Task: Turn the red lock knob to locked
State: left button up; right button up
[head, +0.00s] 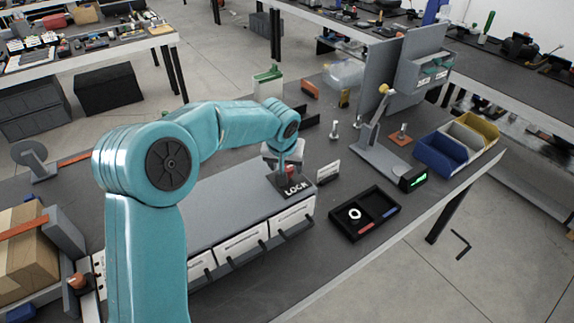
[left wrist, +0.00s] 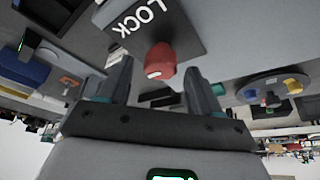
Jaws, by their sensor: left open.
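The red lock knob (left wrist: 161,60) stands out from a dark plate (left wrist: 180,25) with white LOCK lettering in the left wrist view. The knob has a pale mark on its end. In the head view the dark LOCK plate (head: 297,187) sits on top of the grey drawer unit, and the knob is mostly hidden under my gripper. My left gripper (left wrist: 159,72) is open, one finger on each side of the knob, with visible gaps to it. It also shows in the head view (head: 286,162), pointing down over the plate. My right gripper is not in view.
A white sign (head: 328,172) stands just right of the plate. A black tray (head: 378,226) with a white ring lies nearer the table's front edge. A grey stand with a green display (head: 413,179) and coloured bins (head: 440,157) are farther right. Drawer handles (head: 270,240) stick out in front.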

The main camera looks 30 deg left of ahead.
pick_arm(q)
jog(key=shift+x, duration=0.9)
jog(key=shift+w+a+f, duration=0.1)
jog(key=shift+w+f, duration=0.1)
jog(key=shift+f, duration=0.1)
jog(key=c, duration=1)
jog(key=shift+r, duration=0.1)
